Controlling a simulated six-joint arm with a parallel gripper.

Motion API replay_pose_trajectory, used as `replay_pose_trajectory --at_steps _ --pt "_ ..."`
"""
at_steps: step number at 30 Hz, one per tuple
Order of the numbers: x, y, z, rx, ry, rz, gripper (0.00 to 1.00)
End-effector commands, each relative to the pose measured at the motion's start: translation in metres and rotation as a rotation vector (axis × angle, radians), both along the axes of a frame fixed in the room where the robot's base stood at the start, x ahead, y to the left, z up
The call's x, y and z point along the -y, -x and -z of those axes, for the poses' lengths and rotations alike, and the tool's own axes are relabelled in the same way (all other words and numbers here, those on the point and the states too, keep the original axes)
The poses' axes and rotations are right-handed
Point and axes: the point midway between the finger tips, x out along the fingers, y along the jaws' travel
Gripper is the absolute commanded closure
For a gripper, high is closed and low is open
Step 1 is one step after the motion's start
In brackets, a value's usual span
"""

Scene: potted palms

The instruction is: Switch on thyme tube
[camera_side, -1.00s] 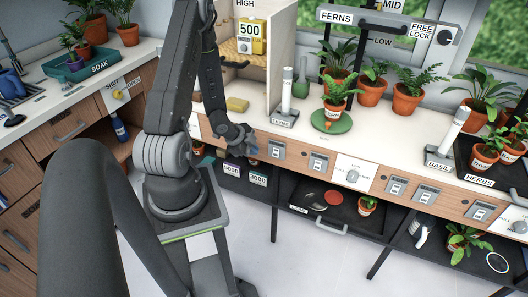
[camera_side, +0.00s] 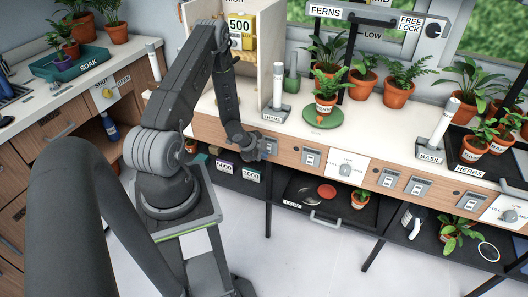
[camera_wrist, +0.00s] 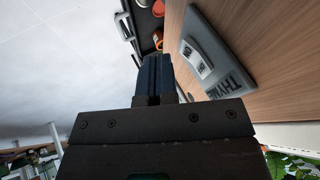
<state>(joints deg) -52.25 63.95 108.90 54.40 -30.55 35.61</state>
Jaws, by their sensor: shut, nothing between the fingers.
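The thyme tube (camera_side: 278,88) is a white upright tube on a grey base labelled THYME, standing on the counter. A grey switch plate (camera_wrist: 213,62) with lettering that reads THYM shows in the wrist view, on the wooden front panel. It carries a pale rocker switch (camera_wrist: 197,59). My gripper (camera_wrist: 155,62) has its dark fingers together, empty, to the left of the rocker in that picture. In the side view, my gripper (camera_side: 264,152) is at the counter's front panel and partly covers the plate there. I cannot tell whether the fingers touch it.
More switch plates (camera_side: 311,157) and a white dial panel (camera_side: 346,165) line the front panel to the right. A potted fern (camera_side: 325,92) stands on a green saucer (camera_side: 323,119) behind. A low shelf (camera_side: 310,208) holds several items below. The floor in front is clear.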

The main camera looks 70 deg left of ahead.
Motion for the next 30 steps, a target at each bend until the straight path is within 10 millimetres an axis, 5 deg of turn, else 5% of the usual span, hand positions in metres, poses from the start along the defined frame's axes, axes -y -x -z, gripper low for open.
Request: replay_pose_trajectory --at_steps 30 --pt "-0.017 -0.017 0.003 -0.001 0.001 0.0 1.0"
